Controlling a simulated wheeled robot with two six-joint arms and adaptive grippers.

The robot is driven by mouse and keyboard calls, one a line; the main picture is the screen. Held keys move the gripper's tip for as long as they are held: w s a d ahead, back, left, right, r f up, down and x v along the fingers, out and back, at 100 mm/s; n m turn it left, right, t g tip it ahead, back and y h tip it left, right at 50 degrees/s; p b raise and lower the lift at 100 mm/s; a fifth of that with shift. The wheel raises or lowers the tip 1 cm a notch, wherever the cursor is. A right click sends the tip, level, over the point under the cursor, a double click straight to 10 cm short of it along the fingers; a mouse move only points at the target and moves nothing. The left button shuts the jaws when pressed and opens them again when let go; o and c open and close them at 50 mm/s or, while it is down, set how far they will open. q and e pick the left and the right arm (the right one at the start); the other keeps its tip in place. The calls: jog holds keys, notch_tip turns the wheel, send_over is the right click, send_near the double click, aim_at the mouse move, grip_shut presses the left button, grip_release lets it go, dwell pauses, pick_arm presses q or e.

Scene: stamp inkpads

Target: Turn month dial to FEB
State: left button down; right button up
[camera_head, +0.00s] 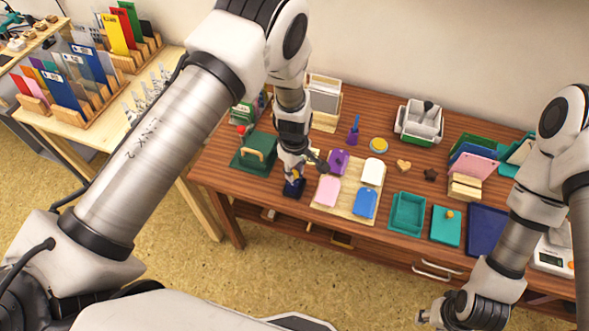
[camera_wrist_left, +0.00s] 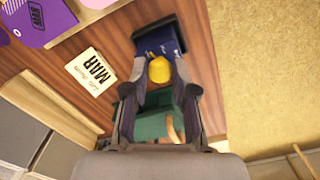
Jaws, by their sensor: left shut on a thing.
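The stamp device is a dark navy block (camera_head: 293,189) on the left part of the wooden table; it also shows in the left wrist view (camera_wrist_left: 158,42). A round yellow dial (camera_wrist_left: 160,70) is on its near side in the left wrist view. My left gripper (camera_wrist_left: 160,82) has its fingers on either side of the yellow dial and is shut on it. In the head view my left gripper (camera_head: 296,172) is just above the navy block. A cream card (camera_wrist_left: 90,78) printed MAR lies beside it. Marks on the dial cannot be read. My right gripper (camera_head: 436,316) is low at the front right, its fingers unclear.
A green box (camera_head: 247,158) with a wooden handle stands left of the navy block. A wooden board (camera_head: 343,207) with purple, white, pink and blue pads lies close on the right. Teal trays (camera_head: 406,213) and a dark blue pad (camera_head: 487,226) are farther right.

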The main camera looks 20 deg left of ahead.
pick_arm(q)
jog(key=m, duration=0.4)
jog(key=m+p, duration=0.1)
jog(key=m, duration=0.4)
jog(key=shift+m, duration=0.4)
jog(key=c, duration=0.9)
grip_release()
notch_tip(320, 180, up, 12)
jog(key=shift+f, duration=0.1)
